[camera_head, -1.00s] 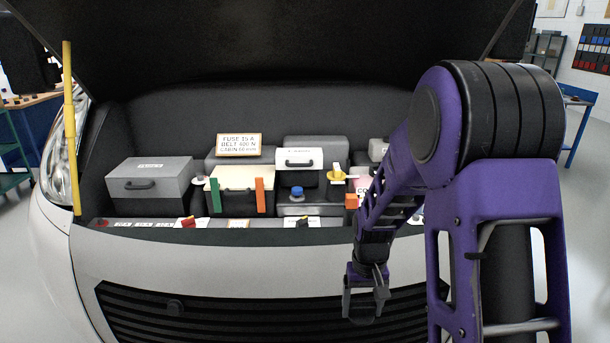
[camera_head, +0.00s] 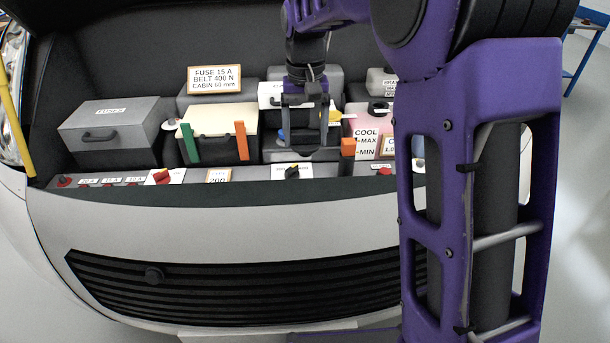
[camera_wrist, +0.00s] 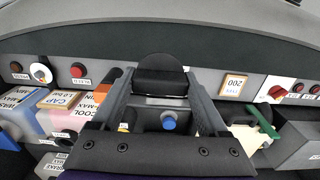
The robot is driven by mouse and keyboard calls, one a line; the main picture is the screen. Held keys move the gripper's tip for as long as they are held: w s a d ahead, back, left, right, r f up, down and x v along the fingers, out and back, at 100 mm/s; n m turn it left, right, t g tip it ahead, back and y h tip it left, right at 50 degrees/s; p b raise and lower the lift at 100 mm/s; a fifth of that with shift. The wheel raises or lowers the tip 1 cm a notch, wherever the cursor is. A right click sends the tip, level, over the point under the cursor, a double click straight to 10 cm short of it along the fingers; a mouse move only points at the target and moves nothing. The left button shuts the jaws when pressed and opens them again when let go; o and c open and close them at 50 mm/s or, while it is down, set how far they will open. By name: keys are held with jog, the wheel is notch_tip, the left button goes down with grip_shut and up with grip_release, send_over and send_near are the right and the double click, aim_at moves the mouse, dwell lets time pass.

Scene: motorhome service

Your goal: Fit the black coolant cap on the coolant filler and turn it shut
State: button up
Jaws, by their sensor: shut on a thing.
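My gripper (camera_head: 305,136) is shut on the black coolant cap (camera_wrist: 160,70), which shows between the fingertips in the wrist view. In the head view the gripper hangs in front of the grey boxes at the middle of the engine bay. The pink coolant tank (camera_head: 361,126), marked COOL, MAX and MIN, stands to the right of the gripper and apart from it. It also shows at the left of the wrist view (camera_wrist: 62,121). I cannot clearly make out the filler opening.
A blue cap (camera_wrist: 169,121) and a yellow handle (camera_head: 337,115) are close to the gripper. An orange clip (camera_head: 348,147) stands between gripper and tank. A cream-topped box (camera_head: 220,122) and a grey box (camera_head: 110,125) are left. A ledge with knobs (camera_head: 240,173) runs along the front.

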jog(key=shift+s+f, duration=0.1)
jog(key=shift+f, duration=0.05)
jog(key=shift+f, duration=0.35)
notch_tip(320, 180, down, 9)
jog(key=shift+r+b, duration=0.15)
jog(key=shift+b, duration=0.3)
jog(key=shift+f, duration=0.2)
jog(key=o, duration=1.2)
jog(key=shift+o, duration=0.2)
jog(key=shift+f+b, duration=0.1)
jog(key=shift+b, duration=0.2)
